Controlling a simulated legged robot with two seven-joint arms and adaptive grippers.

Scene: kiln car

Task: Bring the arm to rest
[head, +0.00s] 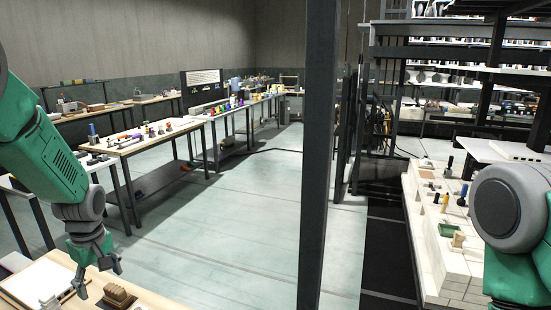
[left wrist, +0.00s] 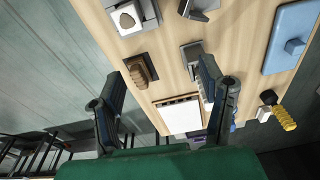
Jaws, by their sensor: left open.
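My left gripper (head: 98,280) hangs at the lower left of the head view, fingers pointing down over a light wooden table (head: 160,304). In the left wrist view its two fingers (left wrist: 170,68) are spread wide with nothing held between them. A brown ribbed block (head: 119,295) lies on the table just right of the gripper; it also shows by the left finger in the left wrist view (left wrist: 142,72). My right arm shows only as a grey joint and green link at the right edge. My right gripper is out of view.
A white panel (head: 38,283) lies on the near table. A blue tray (left wrist: 290,37) and a yellow-handled tool (left wrist: 284,118) show in the left wrist view. A dark post (head: 318,150) stands mid-view. A kiln car (head: 428,248) with small items stands right. Floor between is clear.

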